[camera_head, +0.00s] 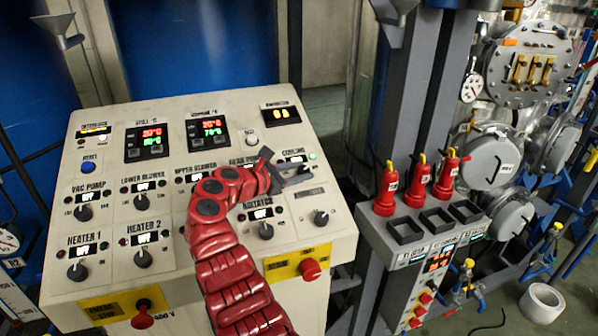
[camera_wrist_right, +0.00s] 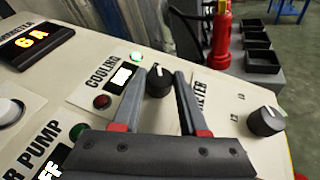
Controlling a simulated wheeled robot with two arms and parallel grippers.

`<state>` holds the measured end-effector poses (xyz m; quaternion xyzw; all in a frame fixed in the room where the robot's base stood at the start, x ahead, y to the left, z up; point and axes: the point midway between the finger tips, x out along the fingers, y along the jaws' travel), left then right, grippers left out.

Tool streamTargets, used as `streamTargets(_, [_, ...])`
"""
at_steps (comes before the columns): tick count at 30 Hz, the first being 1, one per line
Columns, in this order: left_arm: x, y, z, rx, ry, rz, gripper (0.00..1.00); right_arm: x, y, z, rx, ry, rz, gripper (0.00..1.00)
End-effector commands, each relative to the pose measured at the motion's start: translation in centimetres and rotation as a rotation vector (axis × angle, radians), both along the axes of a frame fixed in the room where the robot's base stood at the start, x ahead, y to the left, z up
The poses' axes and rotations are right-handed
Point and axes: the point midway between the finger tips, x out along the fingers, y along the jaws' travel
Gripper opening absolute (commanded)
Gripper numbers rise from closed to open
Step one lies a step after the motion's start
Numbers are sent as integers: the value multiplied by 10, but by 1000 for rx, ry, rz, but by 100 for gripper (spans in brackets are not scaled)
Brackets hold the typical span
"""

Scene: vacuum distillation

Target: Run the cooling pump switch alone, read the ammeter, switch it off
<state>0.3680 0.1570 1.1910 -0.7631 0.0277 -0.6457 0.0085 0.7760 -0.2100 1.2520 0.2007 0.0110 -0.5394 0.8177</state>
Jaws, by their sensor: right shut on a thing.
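The cooling pump switch is a black knob (camera_wrist_right: 158,82) below the "COOLING" label on the sloped control panel (camera_head: 330,215). In the wrist view it stands between the fingers of my right gripper (camera_wrist_right: 169,76), which is shut on it. In the head view the right gripper (camera_head: 285,170) covers this knob. The small white cooling display (camera_wrist_right: 124,75) is too small to read surely. A green lamp beside it (camera_head: 312,156) looks lit. The ammeter (camera_head: 281,115) has yellow digits at the panel's top right; in the wrist view (camera_wrist_right: 38,40) they look like "6A". My left gripper is not in view.
Other knobs crowd the panel, including agitator (camera_head: 266,231) and heater 2 (camera_head: 143,258); their displays show OFF. A red emergency button (camera_head: 310,270) sits on the front edge.

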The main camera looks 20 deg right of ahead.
Motion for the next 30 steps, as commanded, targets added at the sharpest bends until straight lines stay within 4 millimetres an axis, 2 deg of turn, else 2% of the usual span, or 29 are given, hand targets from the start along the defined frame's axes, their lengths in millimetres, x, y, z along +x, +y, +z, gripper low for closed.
streamTargets(7, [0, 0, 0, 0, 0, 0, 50, 0, -1, 0, -1, 0, -1, 0])
streamTargets(8, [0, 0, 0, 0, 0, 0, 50, 0, -1, 0, -1, 0, -1, 48])
streamTargets(12, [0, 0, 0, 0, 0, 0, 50, 0, -1, 0, 0, 0, -1, 72])
streamTargets(23, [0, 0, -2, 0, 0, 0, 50, -2, 3, 0, 0, 0, 1, 72])
streamTargets(26, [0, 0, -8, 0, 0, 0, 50, -6, 15, 2, 0, -3, 3, 72])
streamTargets(30, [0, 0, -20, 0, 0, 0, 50, -19, 42, 6, 1, -2, 4, 72])
